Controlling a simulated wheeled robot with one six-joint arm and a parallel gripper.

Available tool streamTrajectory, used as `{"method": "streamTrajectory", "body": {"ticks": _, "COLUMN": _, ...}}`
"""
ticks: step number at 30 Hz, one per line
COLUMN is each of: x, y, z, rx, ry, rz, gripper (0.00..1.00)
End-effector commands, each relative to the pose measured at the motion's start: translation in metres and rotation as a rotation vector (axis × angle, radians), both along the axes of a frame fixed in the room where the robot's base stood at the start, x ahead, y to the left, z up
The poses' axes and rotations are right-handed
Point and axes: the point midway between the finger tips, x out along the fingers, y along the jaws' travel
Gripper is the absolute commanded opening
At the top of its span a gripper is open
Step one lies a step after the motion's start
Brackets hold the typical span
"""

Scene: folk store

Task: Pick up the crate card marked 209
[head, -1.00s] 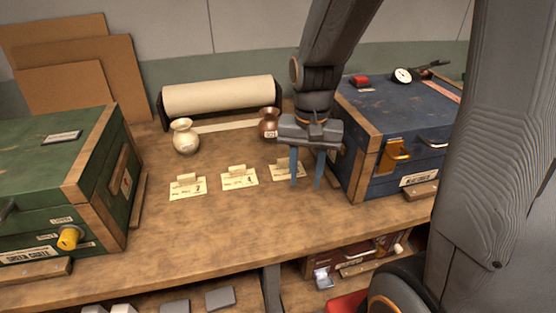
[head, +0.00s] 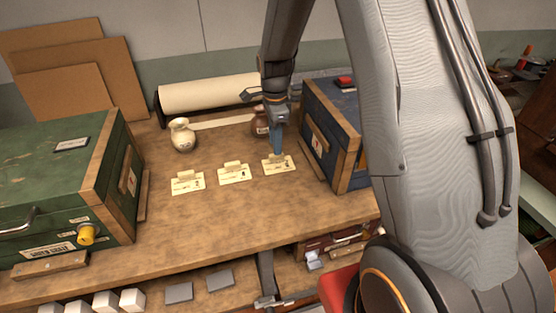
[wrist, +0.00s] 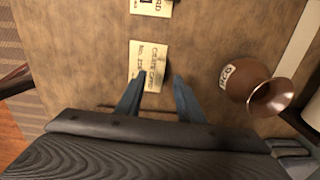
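Three cream crate cards lie in a row on the bench: left (head: 188,184), middle (head: 234,174) and right (head: 286,166). Each has a small raised tab at its back. My gripper (head: 277,152) is pointed down at the right card, low over its back edge. In the wrist view the two blue fingers (wrist: 156,80) are apart, with nothing clasped between them. The left finger overlaps the near part of this card (wrist: 147,58), which reads "crate card"; its number is too small to read surely. Part of a second card (wrist: 150,6) shows at the top.
A brown vase (wrist: 243,80) with a number label stands close to the right of my fingers in the wrist view. A cream vase (head: 182,136), a paper roll (head: 205,94), a green crate (head: 50,190) and a blue crate (head: 330,112) stand around the cards. The bench front is clear.

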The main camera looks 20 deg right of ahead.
Motion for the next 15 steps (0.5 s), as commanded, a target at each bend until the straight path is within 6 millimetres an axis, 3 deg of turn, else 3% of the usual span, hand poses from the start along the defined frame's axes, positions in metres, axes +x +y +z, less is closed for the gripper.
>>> {"method": "streamTrajectory", "body": {"ticks": 9, "x": -0.001, "y": -0.003, "z": -0.037, "rx": 0.000, "ry": 0.003, "rz": 0.002, "gripper": 0.34}}
{"method": "streamTrajectory", "body": {"ticks": 15, "x": 0.000, "y": -0.002, "z": -0.046, "rx": 0.000, "ry": 0.000, "rz": 0.002, "gripper": 0.34}}
